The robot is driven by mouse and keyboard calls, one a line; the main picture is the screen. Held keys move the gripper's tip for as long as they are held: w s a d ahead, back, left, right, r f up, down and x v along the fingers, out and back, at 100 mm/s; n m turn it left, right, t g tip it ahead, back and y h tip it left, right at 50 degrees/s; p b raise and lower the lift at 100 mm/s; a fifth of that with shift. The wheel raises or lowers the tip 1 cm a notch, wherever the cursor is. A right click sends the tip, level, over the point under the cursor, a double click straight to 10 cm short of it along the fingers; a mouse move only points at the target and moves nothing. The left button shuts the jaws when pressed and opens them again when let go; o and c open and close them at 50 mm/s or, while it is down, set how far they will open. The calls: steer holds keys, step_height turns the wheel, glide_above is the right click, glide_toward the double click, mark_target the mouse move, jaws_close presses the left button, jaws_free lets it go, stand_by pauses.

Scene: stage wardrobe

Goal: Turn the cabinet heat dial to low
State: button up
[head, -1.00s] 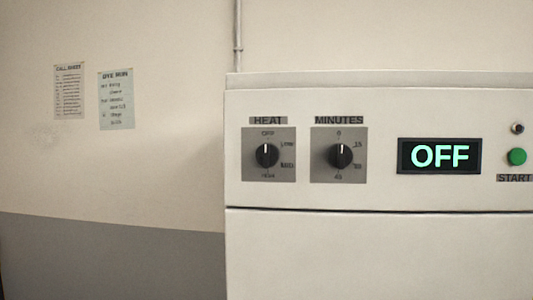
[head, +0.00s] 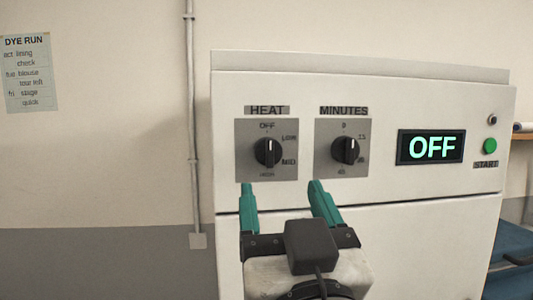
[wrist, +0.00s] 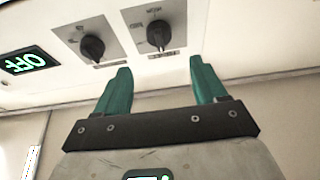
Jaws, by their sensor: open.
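The HEAT dial (head: 268,152) is a black round knob on a grey plate at the left of the white cabinet's front. Its white mark points up to OFF; LOW is at its upper right, MID at its lower right, HIGH at the bottom. My gripper (head: 281,186) has two teal fingers, open and empty, below the dial plates and apart from the dial. In the wrist view, the picture is turned over: the HEAT dial (wrist: 159,36) shows beyond the gap between the open fingers (wrist: 160,66).
Farther right are the display (head: 431,147) reading OFF and the green START button (head: 490,146). A wall pipe (head: 192,120) runs left of the cabinet. A blue seat (head: 512,262) stands at the far right.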

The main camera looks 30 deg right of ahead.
mark_target(270, 155)
steer(key=p+x, duration=0.3)
steer(key=x, duration=0.6)
steer(key=shift+w+d, duration=0.1)
steer(key=shift+w, duration=0.3)
steer(key=c, duration=1.1)
